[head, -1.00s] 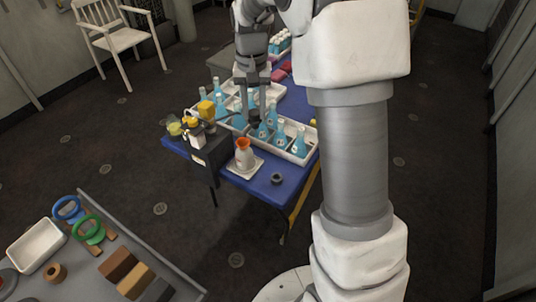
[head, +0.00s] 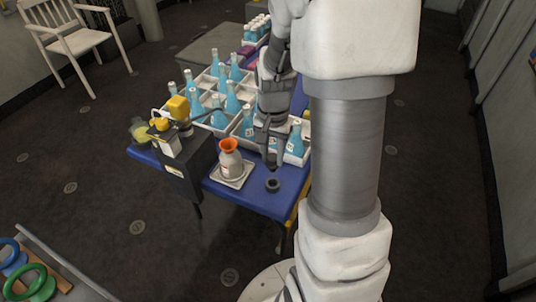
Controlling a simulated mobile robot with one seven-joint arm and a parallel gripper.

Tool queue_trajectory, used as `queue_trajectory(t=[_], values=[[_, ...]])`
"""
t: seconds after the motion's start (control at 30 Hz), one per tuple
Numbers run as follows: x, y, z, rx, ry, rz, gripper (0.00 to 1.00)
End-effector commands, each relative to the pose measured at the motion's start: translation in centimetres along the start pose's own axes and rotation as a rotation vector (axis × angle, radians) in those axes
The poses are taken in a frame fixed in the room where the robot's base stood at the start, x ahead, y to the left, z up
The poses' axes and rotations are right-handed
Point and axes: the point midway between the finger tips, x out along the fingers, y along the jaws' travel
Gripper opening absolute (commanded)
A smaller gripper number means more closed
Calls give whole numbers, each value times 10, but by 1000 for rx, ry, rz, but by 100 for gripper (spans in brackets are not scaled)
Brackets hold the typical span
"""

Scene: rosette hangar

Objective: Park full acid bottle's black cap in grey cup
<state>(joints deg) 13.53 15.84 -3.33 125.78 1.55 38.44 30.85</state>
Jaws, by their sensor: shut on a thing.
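My gripper (head: 271,163) points down over the front part of the blue table, just above and behind the small dark grey cup (head: 272,187). Its fingers are shut on a small dark thing, which looks like the black cap; it is too small and shadowed to make out well. The cup stands upright on the table, apart from the fingers, with a dark opening on top. Several blue-filled bottles (head: 295,139) stand in white divided crates behind; I cannot tell which one is uncapped, and my arm hides some of them.
A white bottle with an orange funnel (head: 229,157) stands on a white tray (head: 238,182) left of the cup. A dark box (head: 188,168) with yellow-topped items is at the table's left edge. Bare blue tabletop (head: 255,203) surrounds the cup's front.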

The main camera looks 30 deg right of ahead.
Motion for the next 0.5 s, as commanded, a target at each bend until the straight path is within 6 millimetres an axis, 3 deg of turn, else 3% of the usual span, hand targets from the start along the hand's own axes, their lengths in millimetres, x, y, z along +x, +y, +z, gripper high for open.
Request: queue_trajectory(t=[0.5], values=[[23, 4, 1, 15, 1, 0, 0]])
